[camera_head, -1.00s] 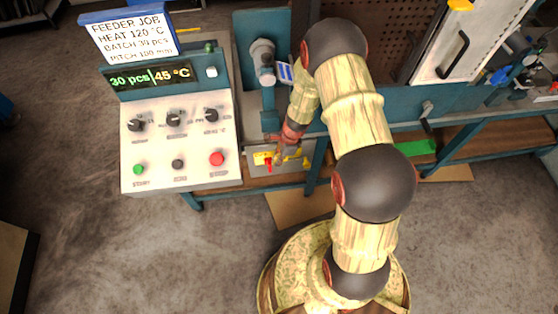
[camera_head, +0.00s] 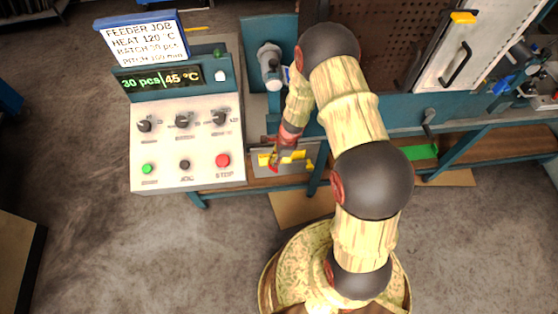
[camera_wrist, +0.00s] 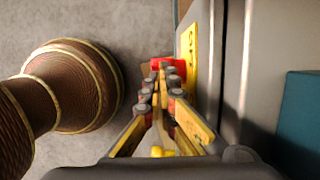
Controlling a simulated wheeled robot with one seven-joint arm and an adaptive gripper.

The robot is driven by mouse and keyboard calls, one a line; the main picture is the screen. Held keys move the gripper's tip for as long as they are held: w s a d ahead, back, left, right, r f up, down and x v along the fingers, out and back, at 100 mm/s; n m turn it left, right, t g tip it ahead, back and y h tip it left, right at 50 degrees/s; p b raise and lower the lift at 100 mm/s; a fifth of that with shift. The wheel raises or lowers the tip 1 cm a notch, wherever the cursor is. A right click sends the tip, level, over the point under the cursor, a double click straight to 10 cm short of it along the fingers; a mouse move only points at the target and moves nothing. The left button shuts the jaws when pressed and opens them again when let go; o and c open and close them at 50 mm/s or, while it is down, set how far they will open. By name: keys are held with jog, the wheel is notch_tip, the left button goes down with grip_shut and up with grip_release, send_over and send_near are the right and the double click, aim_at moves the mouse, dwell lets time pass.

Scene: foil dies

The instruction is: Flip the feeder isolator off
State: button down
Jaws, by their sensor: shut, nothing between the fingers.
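The feeder isolator shows as a red handle (camera_head: 273,168) by a yellow plate (camera_head: 294,156) on a grey box (camera_head: 293,171), low beside the console. In the wrist view the red handle (camera_wrist: 169,64) lies just beyond the fingertips, with the yellow plate (camera_wrist: 190,58) to its right. My gripper (camera_head: 276,161) is at the handle. In the wrist view my gripper (camera_wrist: 162,68) has its fingertips together with nothing between them. They overlap the handle in the picture; I cannot tell whether they touch it. My fingers partly cover the handle.
The console (camera_head: 188,140) with knobs and buttons stands left of my gripper. Its display (camera_head: 160,79) reads 30 pcs and 45 °C. A teal bench frame (camera_head: 319,181) is close on the right. Open concrete floor (camera_head: 110,250) lies in front.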

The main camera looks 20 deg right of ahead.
jog(key=shift+w+a+f+p, duration=0.15)
jog(key=shift+a+p, duration=0.1)
jog(key=shift+a, duration=0.35)
jog(key=shift+w+a+r+p, duration=0.1)
jog(key=shift+w+a+p, duration=0.1)
jog(key=shift+a, duration=0.4)
jog(key=shift+a+f, duration=0.1)
jog(key=shift+a, duration=0.05)
dwell(0.8)
jog(key=shift+d+r+p, duration=0.3)
jog(key=shift+r+p, duration=0.15)
jog(key=p+v, duration=0.1)
jog(key=v, duration=0.1)
jog(key=p+v, duration=0.1)
jog(key=shift+s+d+r+p, duration=0.15)
jog(key=shift+d+r+p, duration=0.15)
jog(key=shift+d+p, duration=0.05)
jog(key=w+a+r+p, duration=0.1)
jog(key=a+r+p, duration=0.1)
jog(key=a+r, duration=0.3)
jog(key=shift+w+a+r, duration=0.2)
jog(key=shift+r, duration=0.65)
